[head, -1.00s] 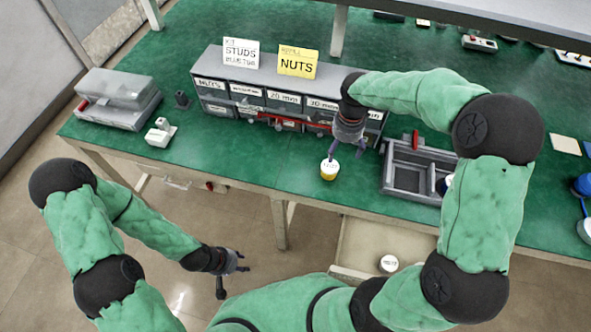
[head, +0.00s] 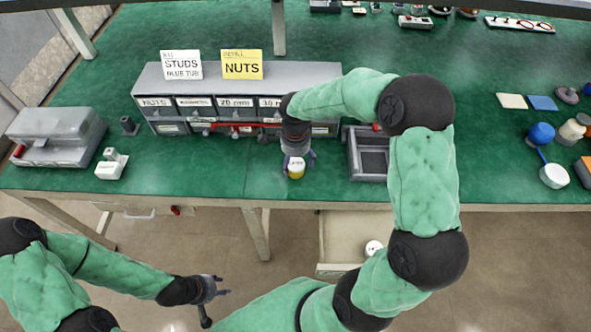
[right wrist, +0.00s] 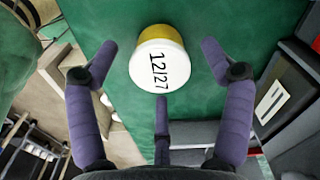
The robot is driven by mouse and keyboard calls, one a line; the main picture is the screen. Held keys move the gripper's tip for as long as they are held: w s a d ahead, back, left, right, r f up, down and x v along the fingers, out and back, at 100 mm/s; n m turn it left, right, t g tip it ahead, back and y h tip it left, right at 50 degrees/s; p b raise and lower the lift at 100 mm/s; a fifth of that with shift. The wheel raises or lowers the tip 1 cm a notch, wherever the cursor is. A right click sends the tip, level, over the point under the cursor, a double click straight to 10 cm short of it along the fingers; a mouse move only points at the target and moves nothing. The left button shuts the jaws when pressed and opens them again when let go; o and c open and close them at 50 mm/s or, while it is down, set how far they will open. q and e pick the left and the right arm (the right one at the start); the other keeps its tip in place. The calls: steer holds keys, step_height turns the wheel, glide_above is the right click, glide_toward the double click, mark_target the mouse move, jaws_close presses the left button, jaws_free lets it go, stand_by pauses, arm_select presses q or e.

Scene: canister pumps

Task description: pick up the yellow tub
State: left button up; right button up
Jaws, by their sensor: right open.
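The yellow tub (head: 296,175) stands on the green bench near its front edge. In the right wrist view the tub (right wrist: 160,32) has a white lid marked "12/27". My right gripper (head: 298,161) is right over the tub, pointing down. In the right wrist view its purple fingers are spread open, one on each side of the lid and a third below it, with gaps visible. It holds nothing. My left gripper (head: 215,288) hangs low in front of the bench, away from the tub, with its fingers spread and empty.
A grey drawer unit (head: 160,85) with STUDS (head: 181,65) and NUTS (head: 242,64) cards stands behind the tub. A grey divided tray (head: 353,160) is just right. A white-lidded container (head: 373,248) sits below the bench edge. Bench left of the tub is clear.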

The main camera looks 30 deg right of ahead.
step_height(320, 180, down, 3)
steer(key=shift+r+b, duration=0.2)
steer(key=shift+b, duration=0.1)
steer(key=shift+c, duration=0.3)
steer(key=c, duration=1.2)
steer(key=shift+r, duration=0.15)
steer(key=shift+c, duration=0.2)
